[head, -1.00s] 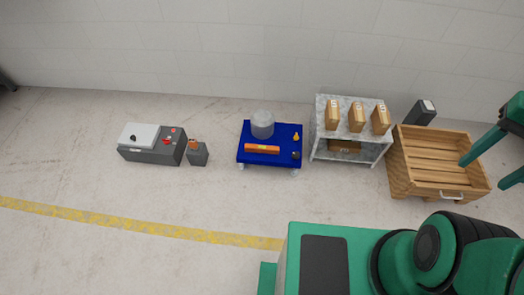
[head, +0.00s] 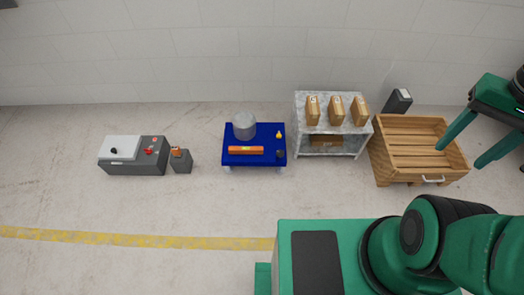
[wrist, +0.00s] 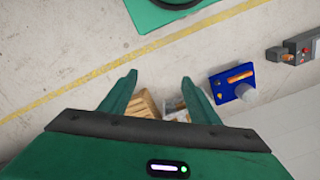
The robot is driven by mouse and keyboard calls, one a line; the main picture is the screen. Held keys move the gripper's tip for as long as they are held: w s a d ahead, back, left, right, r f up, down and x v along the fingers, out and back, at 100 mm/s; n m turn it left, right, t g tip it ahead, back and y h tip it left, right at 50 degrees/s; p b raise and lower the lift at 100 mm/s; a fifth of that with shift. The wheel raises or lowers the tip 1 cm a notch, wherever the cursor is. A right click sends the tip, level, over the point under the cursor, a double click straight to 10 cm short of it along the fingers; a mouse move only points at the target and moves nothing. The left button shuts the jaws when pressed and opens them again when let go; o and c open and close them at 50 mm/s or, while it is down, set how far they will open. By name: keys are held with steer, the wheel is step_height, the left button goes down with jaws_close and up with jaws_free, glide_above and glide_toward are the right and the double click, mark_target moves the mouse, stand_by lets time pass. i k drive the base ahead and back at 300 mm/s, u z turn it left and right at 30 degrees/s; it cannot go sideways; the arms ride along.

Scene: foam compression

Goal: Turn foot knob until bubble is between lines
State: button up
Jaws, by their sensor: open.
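A small blue table (head: 231,143) stands on the floor ahead of me in the head view. In the wrist view the blue table (wrist: 222,89) and the orange bar (wrist: 240,76) are to the right of my gripper (wrist: 158,80). My gripper is open and empty, well apart from the table.
A grey cylinder (head: 244,126) and a small yellow piece (head: 279,134) are on the table. Left stand a grey control box (head: 133,168) and a small dark bin (head: 182,164). Right are a shelf (head: 300,125) with boxes and a wooden crate (head: 376,165). The floor in front is clear.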

mark_target(279, 153)
steer(key=k, duration=0.65)
steer(key=u, duration=0.6)
steer(key=i, duration=1.65)
steer(key=z, duration=0.6)
